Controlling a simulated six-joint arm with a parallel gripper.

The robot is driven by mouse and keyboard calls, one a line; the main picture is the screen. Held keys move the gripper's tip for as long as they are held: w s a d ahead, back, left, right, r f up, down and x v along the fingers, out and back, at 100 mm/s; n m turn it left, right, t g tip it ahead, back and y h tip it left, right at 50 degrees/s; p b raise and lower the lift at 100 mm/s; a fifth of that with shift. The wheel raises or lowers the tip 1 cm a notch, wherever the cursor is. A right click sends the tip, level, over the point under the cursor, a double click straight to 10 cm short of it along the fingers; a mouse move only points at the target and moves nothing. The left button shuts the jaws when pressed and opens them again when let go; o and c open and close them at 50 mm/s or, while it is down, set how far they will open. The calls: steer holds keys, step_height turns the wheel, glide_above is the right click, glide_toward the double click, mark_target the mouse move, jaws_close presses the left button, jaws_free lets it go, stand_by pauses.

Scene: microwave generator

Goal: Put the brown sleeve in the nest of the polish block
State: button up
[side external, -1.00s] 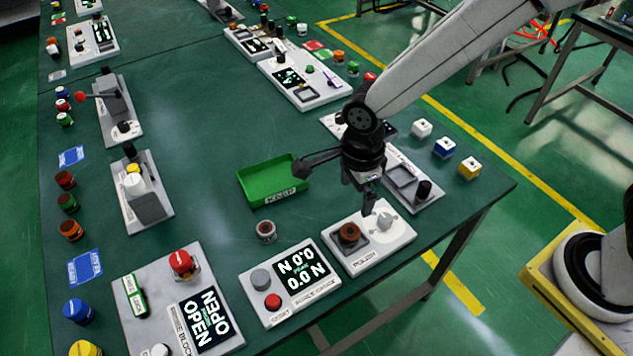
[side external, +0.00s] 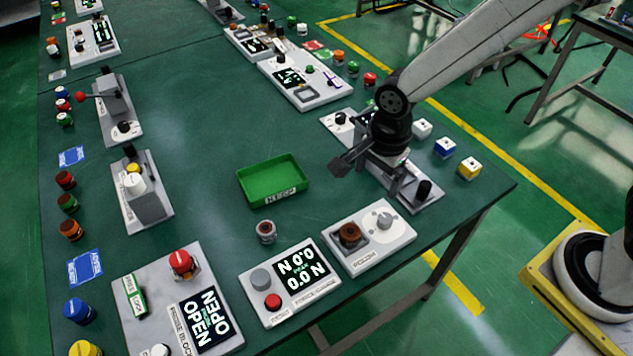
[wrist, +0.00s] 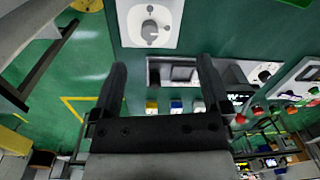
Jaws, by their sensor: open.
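The brown sleeve (side external: 349,232) sits in the dark square nest of the white polish block (side external: 377,252), near the table's front edge. It looks upright; whether it is fully seated is too small to tell. A round dial stands beside it on the same block. My gripper (side external: 397,182) is open and empty, behind and to the right of the polish block, above the grey fixture. In the wrist view, my gripper's fingers (wrist: 162,66) are wide apart with nothing between them. The polish block (wrist: 128,32) shows there at the top with its dial; its nest is out of frame.
A grey fixture (side external: 427,205) with a black knob lies below my gripper. A green tray (side external: 272,190), a small grey-brown cylinder (side external: 266,228) and the force gauge block (side external: 262,304) stand left of the polish block. Several small cubes (side external: 445,148) line the right.

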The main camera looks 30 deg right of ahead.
steer(key=s+d+r+n+t, duration=0.1)
steer(key=s+d+n, duration=0.2)
steer(key=d+n, duration=0.4)
steer(key=s+d+r+n+t, duration=0.1)
steer(key=s+d+r+n, duration=0.1)
steer(key=d+n, duration=0.5)
steer(key=shift+s+n, duration=0.4)
steer(key=shift+n, duration=0.5)
